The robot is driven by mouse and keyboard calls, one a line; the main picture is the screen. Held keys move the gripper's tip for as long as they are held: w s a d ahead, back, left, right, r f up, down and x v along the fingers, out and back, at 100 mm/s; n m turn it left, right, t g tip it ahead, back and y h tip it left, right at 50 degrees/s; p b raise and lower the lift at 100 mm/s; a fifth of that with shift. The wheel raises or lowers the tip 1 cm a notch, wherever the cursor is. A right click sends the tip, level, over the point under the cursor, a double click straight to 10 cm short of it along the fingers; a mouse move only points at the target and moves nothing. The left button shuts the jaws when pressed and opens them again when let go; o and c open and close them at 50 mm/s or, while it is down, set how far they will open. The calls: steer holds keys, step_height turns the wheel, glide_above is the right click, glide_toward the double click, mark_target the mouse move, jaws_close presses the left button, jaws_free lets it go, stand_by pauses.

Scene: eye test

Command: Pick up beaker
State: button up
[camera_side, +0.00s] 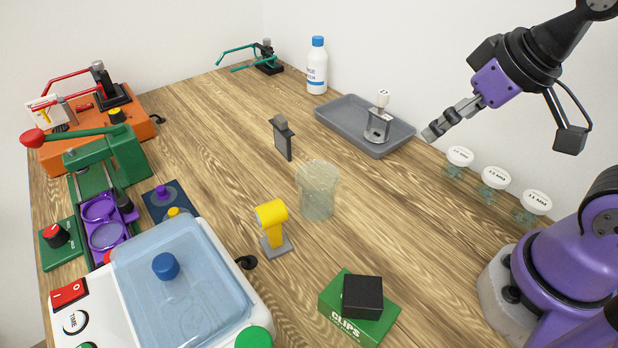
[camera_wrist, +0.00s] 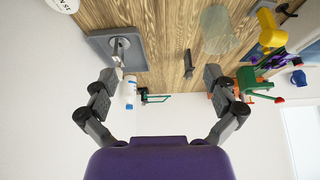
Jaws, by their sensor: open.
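The beaker (camera_side: 317,190) is clear and greenish, standing upright near the middle of the wooden table. It also shows in the wrist view (camera_wrist: 217,30) at the top, right of centre. My gripper (camera_side: 432,134) is raised at the right, above the table's far right part and well apart from the beaker. In the wrist view my gripper (camera_wrist: 165,87) has its two fingers spread wide with nothing between them.
A yellow-headed stand (camera_side: 272,225) is close to the beaker's front left, and a grey upright piece (camera_side: 283,138) stands behind it. A grey tray (camera_side: 345,106) lies behind right. A green clips box (camera_side: 345,325) with a black block is in front.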

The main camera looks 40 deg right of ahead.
mark_target(319, 191)
steer(key=w+a+f+m+g+y, duration=0.1)
steer(key=w+a+f+m+y, duration=0.1)
steer(key=w+f+m+y, duration=0.1)
steer(key=w+a+f+m+g+y, duration=0.1)
steer(key=w+a+f+m+y, duration=0.1)
steer(key=m, duration=0.5)
steer(key=w+a+f+m+g+y, duration=0.1)
steer(key=w+a+f+m+y, duration=0.1)
steer(key=w+f+m+y, duration=0.3)
steer(key=shift+w+a+f+m+g, duration=0.15)
steer(key=shift+w+a+f, duration=0.1)
steer(key=shift+f, duration=0.4)
steer(key=shift+w+a+f+m+g, duration=0.15)
steer(key=shift+w+f, duration=0.1)
steer(key=shift+f, duration=0.35)
steer(key=m+y, duration=0.1)
steer(key=f+m+y, duration=0.1)
steer(key=m, duration=0.1)
steer(key=m+y, duration=0.1)
steer(key=shift+w+a+f+m+t, duration=0.2)
steer(key=shift+w+f+m+t, duration=0.1)
steer(key=shift+f+m+t, duration=0.1)
steer(key=shift+x, duration=2.45)
steer(key=shift+r, duration=0.15)
steer(key=c, duration=1.1)
